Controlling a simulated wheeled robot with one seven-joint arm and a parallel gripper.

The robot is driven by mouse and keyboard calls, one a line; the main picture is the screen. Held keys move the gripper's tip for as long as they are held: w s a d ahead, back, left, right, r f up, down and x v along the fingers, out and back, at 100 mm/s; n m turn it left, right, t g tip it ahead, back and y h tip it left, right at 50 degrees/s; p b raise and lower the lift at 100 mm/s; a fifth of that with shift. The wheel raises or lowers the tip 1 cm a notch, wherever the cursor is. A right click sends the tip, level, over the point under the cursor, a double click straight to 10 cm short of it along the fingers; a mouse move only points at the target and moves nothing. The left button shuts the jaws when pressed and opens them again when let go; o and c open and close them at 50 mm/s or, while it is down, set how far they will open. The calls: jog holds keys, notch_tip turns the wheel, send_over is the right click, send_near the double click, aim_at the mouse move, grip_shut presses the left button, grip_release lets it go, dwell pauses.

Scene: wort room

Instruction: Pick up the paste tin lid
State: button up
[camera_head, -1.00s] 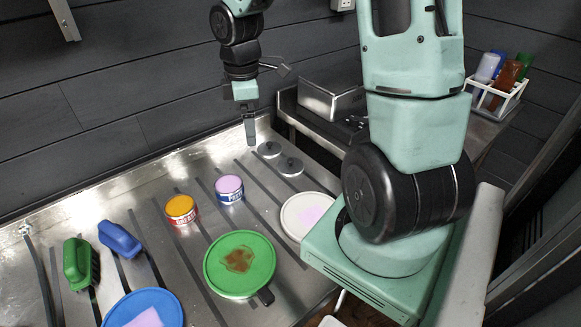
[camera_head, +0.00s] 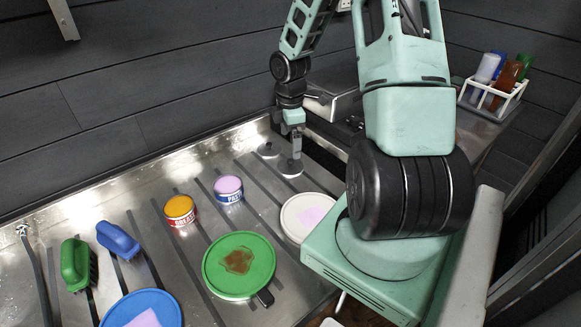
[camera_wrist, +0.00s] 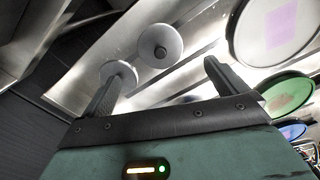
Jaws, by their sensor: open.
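Two round grey lids with dark centre knobs lie flat on the metal counter: a farther lid (camera_head: 268,151) and a nearer lid (camera_head: 290,169). I cannot tell by marking which is the paste tin's. The open paste tin (camera_head: 228,190), blue and white with lilac contents, stands to their left. My gripper (camera_head: 296,155) is open and empty, pointing down over the nearer lid and partly covering it. In the wrist view, the nearer lid (camera_wrist: 160,45) shows beyond the gap between my fingers (camera_wrist: 163,74). My left finger overlaps the other lid (camera_wrist: 118,75).
An orange-topped tin (camera_head: 180,211) stands beside the paste tin. A white plate (camera_head: 310,217), a green plate (camera_head: 222,277) and a blue plate (camera_head: 120,306) lie in front. Green (camera_head: 75,262) and blue (camera_head: 118,240) brushes are at left. A bottle rack (camera_head: 494,92) stands at back right.

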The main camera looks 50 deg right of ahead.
aim_at(290, 160)
jog(key=shift+f, duration=4)
jog(key=c, duration=1)
